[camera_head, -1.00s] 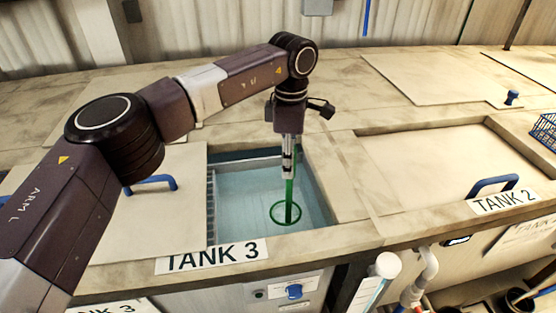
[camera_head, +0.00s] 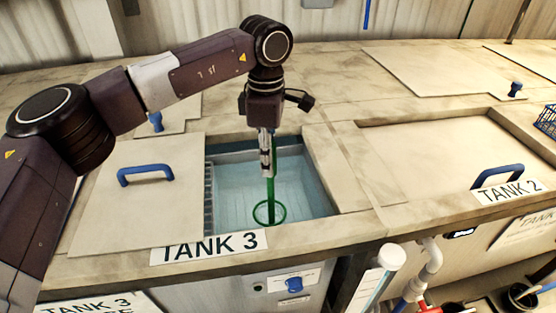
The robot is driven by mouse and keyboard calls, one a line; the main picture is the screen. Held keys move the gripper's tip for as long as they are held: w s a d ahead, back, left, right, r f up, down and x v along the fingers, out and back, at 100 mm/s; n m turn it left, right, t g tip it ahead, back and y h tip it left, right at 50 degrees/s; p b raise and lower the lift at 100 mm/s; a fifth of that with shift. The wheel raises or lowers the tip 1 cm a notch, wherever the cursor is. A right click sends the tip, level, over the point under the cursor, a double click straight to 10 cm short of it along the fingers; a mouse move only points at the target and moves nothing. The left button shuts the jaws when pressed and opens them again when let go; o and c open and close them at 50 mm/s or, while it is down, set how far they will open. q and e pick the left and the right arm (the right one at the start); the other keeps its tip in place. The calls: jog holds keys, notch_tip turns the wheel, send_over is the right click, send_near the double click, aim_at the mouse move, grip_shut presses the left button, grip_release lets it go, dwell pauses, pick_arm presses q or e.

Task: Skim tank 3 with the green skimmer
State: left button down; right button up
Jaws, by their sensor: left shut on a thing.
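Tank 3 (camera_head: 312,187) is open, with pale blue liquid showing in its opening. Its lid (camera_head: 115,205), with a blue handle, lies to the left of the opening and partly overlaps the left side. The green skimmer (camera_head: 270,215) hangs upright over or in the liquid, its ring low in the opening; I cannot tell how deep it is. My left gripper (camera_head: 266,168) points down over the tank and is shut on the skimmer's green handle. My right gripper is not in view.
Tank 2 (camera_head: 440,160) to the right is covered by a lid with a blue handle. A blue wire basket (camera_head: 546,120) stands at the right edge. The TANK 3 label (camera_head: 208,246) is on the front rim. Pipes (camera_head: 428,262) run below the counter front.

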pick_arm(q)
jog(key=s+a+b, duration=0.4)
jog(key=s+a, duration=0.2)
jog(key=a, duration=0.2)
jog(key=shift+b, duration=0.35)
dwell(0.4)
jog(key=shift+a+r, duration=0.1)
notch_tip(320, 180, up, 15)
jog(key=p, duration=1)
dwell(0.5)
